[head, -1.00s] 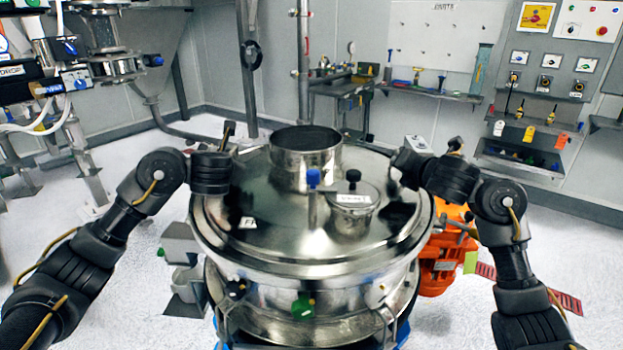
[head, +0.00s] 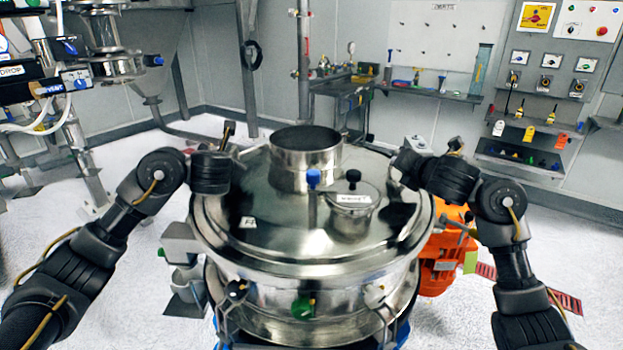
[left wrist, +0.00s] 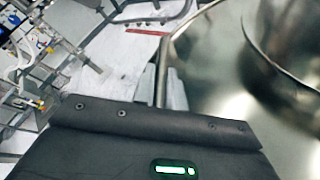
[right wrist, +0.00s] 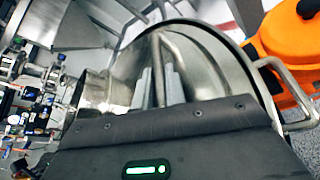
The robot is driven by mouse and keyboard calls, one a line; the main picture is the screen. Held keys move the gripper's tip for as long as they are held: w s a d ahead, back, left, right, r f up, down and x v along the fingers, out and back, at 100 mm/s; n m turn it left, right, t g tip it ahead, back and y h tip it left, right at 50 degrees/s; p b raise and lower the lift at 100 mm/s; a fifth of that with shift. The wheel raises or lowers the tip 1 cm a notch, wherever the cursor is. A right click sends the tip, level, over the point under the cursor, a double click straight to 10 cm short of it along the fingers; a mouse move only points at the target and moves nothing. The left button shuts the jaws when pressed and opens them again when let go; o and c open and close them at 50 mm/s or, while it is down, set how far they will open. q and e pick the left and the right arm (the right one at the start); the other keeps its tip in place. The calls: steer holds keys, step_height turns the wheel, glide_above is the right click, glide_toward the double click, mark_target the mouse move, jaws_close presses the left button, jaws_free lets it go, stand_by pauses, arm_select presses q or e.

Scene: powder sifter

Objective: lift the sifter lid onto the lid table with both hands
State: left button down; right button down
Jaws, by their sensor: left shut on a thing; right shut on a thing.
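The sifter lid (head: 275,235) is a broad shiny steel disc with a wide central neck (head: 306,165) and a small capped port (head: 352,208). It sits level on the steel sifter body (head: 270,290); I see no clear gap between them. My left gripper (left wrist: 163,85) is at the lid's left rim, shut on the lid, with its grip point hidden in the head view. My right gripper (right wrist: 160,85) is at the right rim, its fingers shut around a bar handle (right wrist: 158,55) of the lid. I cannot make out the lid table for certain.
An orange motor (head: 447,255) stands close on the right of the sifter. A workbench (head: 340,88) and control panel (head: 560,60) stand at the back.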

arm_select(q)
steer(key=shift+r, duration=0.3)
arm_select(e)
steer(key=shift+r, duration=0.3)
arm_select(q)
steer(key=shift+w+f, duration=0.1)
steer(key=shift+w, duration=0.05)
arm_select(e)
steer(key=shift+w, duration=0.15)
